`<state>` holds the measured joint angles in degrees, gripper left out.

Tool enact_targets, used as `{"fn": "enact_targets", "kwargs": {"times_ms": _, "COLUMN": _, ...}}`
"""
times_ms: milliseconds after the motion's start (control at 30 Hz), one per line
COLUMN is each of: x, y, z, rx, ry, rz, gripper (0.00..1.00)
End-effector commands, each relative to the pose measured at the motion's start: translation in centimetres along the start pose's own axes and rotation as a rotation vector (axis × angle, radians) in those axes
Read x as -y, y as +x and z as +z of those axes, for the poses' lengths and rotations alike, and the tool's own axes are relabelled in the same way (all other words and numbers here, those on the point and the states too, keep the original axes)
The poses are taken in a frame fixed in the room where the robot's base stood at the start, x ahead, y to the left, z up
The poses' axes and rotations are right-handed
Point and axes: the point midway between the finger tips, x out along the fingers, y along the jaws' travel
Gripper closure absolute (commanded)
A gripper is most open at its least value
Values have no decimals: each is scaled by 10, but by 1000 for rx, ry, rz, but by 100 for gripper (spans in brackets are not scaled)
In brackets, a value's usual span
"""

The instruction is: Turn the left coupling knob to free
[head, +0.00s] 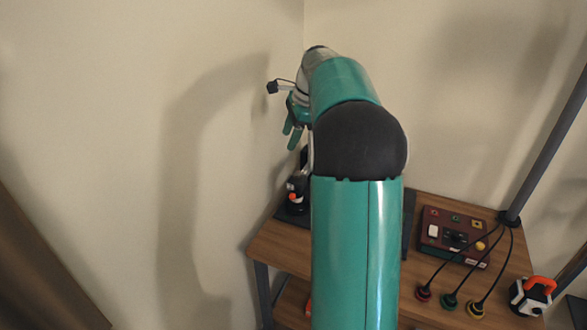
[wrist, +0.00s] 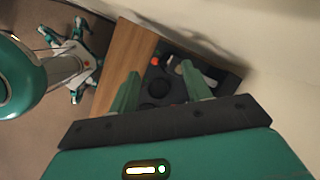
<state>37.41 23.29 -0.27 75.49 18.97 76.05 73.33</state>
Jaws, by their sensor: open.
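My gripper (head: 293,128) is raised above the left end of the table, near the wall, with its green fingers apart. In the wrist view my gripper (wrist: 160,70) is open and empty, fingers spread over the dark equipment below. A black device (head: 296,200) with small orange parts stands at the table's left edge, below my gripper and apart from it. In the wrist view an orange spot (wrist: 155,61) and dark round parts (wrist: 159,87) show between the fingers. I cannot tell which part is the left coupling knob or how it is set. My arm hides much of the device.
The wooden table (head: 424,300) stands in the wall corner. A dark red control box (head: 430,238) sits on its right part, with red, green and yellow round-ended cables in front. An orange-handled device (head: 530,296) stands at the right edge. A grey pole (head: 548,150) rises behind.

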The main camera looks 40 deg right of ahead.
Motion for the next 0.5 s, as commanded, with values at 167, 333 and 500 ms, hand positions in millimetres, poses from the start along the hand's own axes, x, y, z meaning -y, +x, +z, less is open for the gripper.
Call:
{"fn": "enact_targets", "kwargs": {"times_ms": 167, "x": 30, "y": 21, "z": -73, "rx": 46, "ry": 289, "rz": 19, "gripper": 51}}
{"fn": "enact_targets", "kwargs": {"times_ms": 333, "x": 38, "y": 28, "z": -101, "rx": 67, "ry": 409, "rz": 26, "gripper": 51}}
{"fn": "enact_targets", "kwargs": {"times_ms": 500, "x": 38, "y": 39, "z": -102, "rx": 69, "ry": 418, "rz": 29, "gripper": 51}}
